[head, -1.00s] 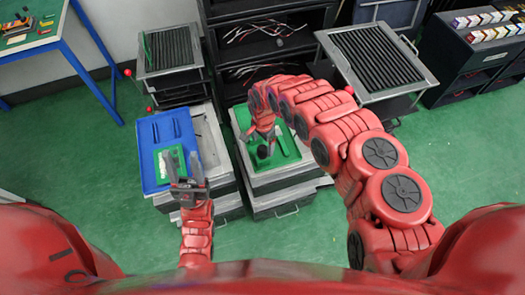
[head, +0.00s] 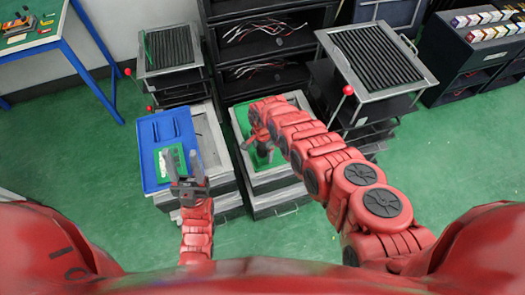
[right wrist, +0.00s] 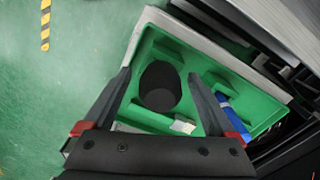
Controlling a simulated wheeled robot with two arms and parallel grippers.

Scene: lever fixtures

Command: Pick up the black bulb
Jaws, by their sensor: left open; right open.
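The black bulb (right wrist: 160,86) shows as a dark round-topped shape in the green tray (right wrist: 239,84) in the right wrist view. My right gripper (right wrist: 160,80) is open, with one finger on each side of the bulb in the picture; whether they touch it I cannot tell. In the head view my right gripper (head: 262,148) is over the green tray (head: 240,118), and my arm hides much of it. My left gripper (head: 183,165) is open and empty, above the blue tray's front part.
The blue tray (head: 148,132) stands left of the green one. Two lever fixtures with red knobs, left (head: 170,50) and right (head: 375,58), stand behind. In the right wrist view a blue item (right wrist: 228,106) and a white piece (right wrist: 183,127) lie in the green tray.

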